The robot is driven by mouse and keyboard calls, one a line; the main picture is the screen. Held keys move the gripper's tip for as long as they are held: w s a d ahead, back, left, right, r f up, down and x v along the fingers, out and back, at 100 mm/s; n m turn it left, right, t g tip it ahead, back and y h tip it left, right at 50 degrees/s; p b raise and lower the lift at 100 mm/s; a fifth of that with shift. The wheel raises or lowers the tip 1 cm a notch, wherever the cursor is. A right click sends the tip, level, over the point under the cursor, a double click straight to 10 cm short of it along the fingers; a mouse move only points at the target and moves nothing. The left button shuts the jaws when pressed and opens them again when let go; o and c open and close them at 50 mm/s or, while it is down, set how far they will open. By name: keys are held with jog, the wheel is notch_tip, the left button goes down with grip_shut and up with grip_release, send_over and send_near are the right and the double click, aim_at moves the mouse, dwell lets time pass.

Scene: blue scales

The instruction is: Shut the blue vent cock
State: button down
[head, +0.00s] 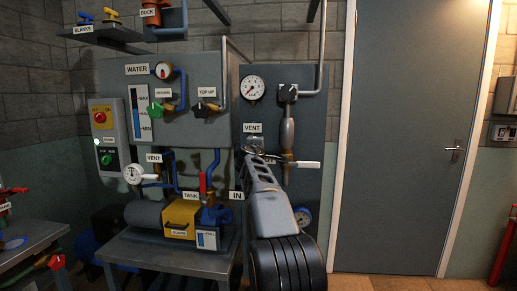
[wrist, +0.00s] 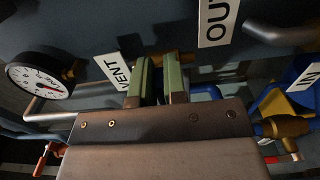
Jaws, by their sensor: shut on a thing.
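My gripper (head: 255,150) reaches the right-hand panel just below a VENT label (head: 253,128). In the wrist view its two green-padded fingers (wrist: 160,80) stand close together beside the VENT label (wrist: 118,70). They are shut on the handle of the vent cock, which is dark and mostly hidden between the pads. The cock's brass body (wrist: 187,58) shows just behind the fingertips. In the head view my gripper hides the handle, so I cannot tell its angle there.
A pressure gauge (head: 253,89) sits above the VENT label; it also shows in the wrist view (wrist: 38,80). A white lever (head: 308,165) sticks out to the right. A blue and brass valve (wrist: 283,126) is near the IN label.

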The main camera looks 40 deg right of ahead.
jog(key=c, duration=1.2)
grip_release()
jog(key=b+v, duration=0.4)
jog(key=v, duration=1)
jog(key=s+a+f+m+g+y+p, duration=0.3)
jog(key=s+a+y+p, duration=0.1)
jog(key=s+a+p, duration=0.3)
jog(key=s+a+f+m+g+y+p, duration=0.3)
jog(key=s+a+f+y+p, duration=0.1)
jog(key=s+a+p, duration=0.3)
jog(key=s+a+f+m+g+y+p, duration=0.3)
jog(key=s+a+f+y+p, duration=0.1)
jog(key=s+a+p, duration=0.3)
jog(key=shift+s+a+f+y+p, duration=0.1)
jog(key=shift+s+a+y+p, duration=0.1)
jog(key=shift+a+p, duration=0.5)
jog(key=shift+s+a+f+y+p, duration=0.2)
jog(key=shift+a+p, duration=0.2)
jog(key=shift+p, duration=0.45)
